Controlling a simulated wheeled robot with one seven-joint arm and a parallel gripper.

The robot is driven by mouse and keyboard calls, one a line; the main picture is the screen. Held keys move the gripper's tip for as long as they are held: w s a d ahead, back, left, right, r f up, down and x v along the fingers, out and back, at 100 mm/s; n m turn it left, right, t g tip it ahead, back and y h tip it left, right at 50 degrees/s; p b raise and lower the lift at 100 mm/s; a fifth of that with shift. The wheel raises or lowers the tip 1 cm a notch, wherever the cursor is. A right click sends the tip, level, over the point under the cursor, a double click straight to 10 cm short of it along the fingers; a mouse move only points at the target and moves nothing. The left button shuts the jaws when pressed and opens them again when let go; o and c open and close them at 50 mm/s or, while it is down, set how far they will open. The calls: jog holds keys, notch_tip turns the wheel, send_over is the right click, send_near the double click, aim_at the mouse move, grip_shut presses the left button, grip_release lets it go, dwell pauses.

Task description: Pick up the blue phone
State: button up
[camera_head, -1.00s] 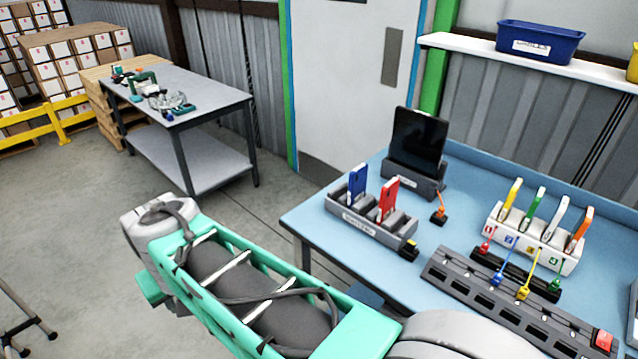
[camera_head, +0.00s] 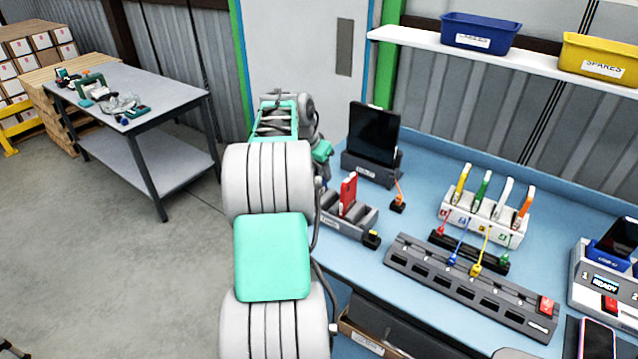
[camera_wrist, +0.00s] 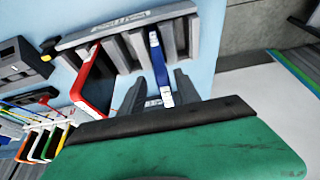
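The blue phone (camera_wrist: 160,68) stands in a slot of the grey rack (camera_wrist: 128,22) in the wrist view. My gripper (camera_wrist: 159,86) is open, with its two dark fingers on either side of the phone's near end and gaps visible beside it. The red phone (camera_wrist: 92,82) stands in the same rack to the left. In the head view the rack (camera_head: 352,228) and the red phone (camera_head: 348,193) show beside my arm. The blue phone and my gripper's fingers are hidden behind my arm there.
A dark tablet on a stand (camera_head: 374,135) is behind the rack. An orange-tagged small block (camera_head: 397,203), a white rack of coloured items (camera_head: 480,222) and a long dark slotted strip (camera_head: 470,285) lie to the right on the blue table. A grey side table (camera_head: 140,92) stands left.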

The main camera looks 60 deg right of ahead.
aim_at(321, 176)
jog(key=x, duration=0.3)
grip_shut()
dwell(0.3)
